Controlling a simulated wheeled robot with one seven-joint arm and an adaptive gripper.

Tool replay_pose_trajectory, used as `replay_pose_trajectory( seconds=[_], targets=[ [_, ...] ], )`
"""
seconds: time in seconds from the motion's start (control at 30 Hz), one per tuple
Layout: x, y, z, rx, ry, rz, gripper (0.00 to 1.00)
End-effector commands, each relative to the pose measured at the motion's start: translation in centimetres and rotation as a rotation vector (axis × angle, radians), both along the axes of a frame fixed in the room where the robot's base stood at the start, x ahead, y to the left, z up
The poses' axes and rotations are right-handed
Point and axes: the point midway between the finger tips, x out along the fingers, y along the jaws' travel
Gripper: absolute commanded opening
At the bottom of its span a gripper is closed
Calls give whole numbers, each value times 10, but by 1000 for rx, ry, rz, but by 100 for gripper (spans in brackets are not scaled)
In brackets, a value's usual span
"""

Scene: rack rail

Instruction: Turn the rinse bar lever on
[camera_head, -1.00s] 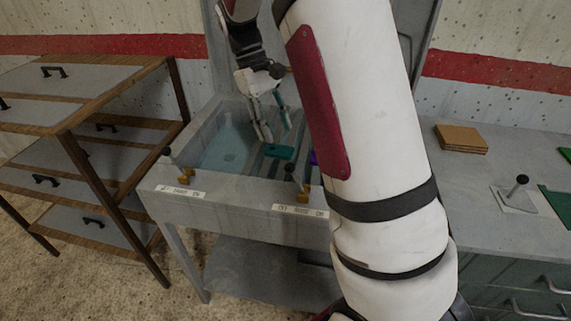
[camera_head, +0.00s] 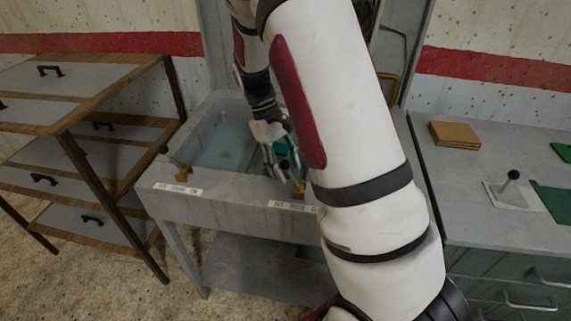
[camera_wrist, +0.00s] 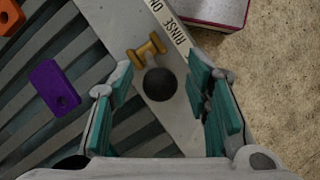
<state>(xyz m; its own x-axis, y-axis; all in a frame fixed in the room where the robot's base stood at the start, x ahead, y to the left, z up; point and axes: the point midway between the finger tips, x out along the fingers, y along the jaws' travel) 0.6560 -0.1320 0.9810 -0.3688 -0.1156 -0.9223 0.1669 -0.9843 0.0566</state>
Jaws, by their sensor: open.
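The rinse bar lever has a brass base (camera_head: 300,189) on the sink's front rim, by a label (camera_head: 290,205). In the wrist view its black ball knob (camera_wrist: 160,84) sits between my fingers, with the brass fitting (camera_wrist: 147,48) beyond it and the label reading "RINSE ON" (camera_wrist: 168,25) beside it. My gripper (camera_head: 283,167) is open, low over the front rim. Its teal-padded fingers stand on both sides of the knob, with visible gaps in the wrist view. In the head view my fingers partly cover the lever.
A second lever with a brass base (camera_head: 183,173) stands at the rim's left end. The sink basin (camera_head: 222,145) holds bluish water. A purple block (camera_wrist: 55,88) and an orange block (camera_wrist: 10,17) lie on the slatted rack. A counter with another lever (camera_head: 511,180) is at right.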

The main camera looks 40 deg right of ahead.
Motion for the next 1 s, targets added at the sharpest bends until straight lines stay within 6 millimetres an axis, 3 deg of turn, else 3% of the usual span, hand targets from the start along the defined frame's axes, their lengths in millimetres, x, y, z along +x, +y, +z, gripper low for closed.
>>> replay_pose_trajectory(
  seconds=[0.07, 0.23, 0.67, 1.0],
  targets=[
    [0, 0, 0, 0, 0, 0, 40],
    [0, 0, 0, 0, 0, 0, 1],
    [-3, -3, 3, 28, -30, -4, 0],
    [-19, -18, 10, 176, -179, -10, 0]
  ],
)
